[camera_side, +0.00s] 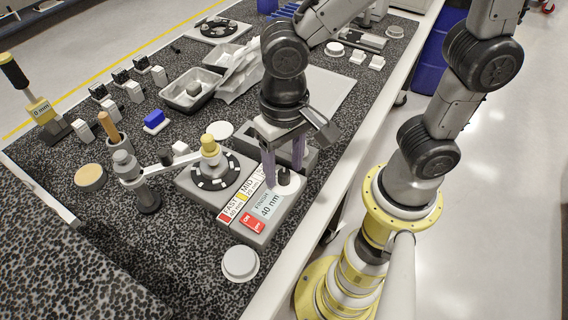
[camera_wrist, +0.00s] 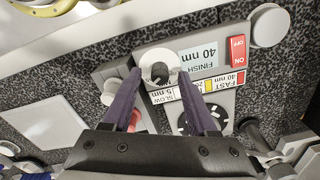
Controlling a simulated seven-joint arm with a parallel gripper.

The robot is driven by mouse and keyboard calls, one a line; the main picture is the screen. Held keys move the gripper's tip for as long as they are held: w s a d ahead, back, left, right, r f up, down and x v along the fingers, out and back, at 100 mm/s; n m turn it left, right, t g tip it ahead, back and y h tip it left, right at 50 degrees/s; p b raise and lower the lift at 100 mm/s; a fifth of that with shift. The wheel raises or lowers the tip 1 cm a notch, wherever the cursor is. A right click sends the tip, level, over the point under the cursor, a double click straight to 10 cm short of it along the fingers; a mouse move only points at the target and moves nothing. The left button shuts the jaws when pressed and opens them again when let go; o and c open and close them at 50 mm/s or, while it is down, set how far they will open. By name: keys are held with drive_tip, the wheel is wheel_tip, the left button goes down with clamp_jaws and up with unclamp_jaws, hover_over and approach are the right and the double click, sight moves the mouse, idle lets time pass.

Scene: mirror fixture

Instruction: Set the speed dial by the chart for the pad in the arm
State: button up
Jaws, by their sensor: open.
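The speed dial (camera_side: 287,183) is a pale disc with a dark centre on the grey machine's near end. It also shows in the wrist view (camera_wrist: 159,60). My gripper (camera_side: 284,176) is open, its purple fingers either side of the dial; contact and the dial's setting are unclear. In the wrist view my gripper (camera_wrist: 158,75) straddles the dial's edge. The chart (camera_wrist: 206,87) has a red FAST 40 nm, a yellow and a white SLOW 5 nm field. The FINISH label (camera_side: 268,206) reads 40 nm. The swing arm (camera_side: 157,166) carries a yellow-topped piece (camera_side: 209,141) over the black turntable (camera_side: 228,174).
A red ON/OFF switch (camera_side: 253,220) sits beside the label. A white round disc (camera_side: 240,263) lies before the machine.

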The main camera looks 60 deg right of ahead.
drive_tip(key=shift+f, duration=0.15)
clamp_jaws()
drive_tip(key=shift+n, duration=0.4)
drive_tip(key=n, duration=0.4)
drive_tip(key=shift+n, duration=0.4)
drive_tip(key=n, duration=0.6)
idle(0.4)
unclamp_jaws()
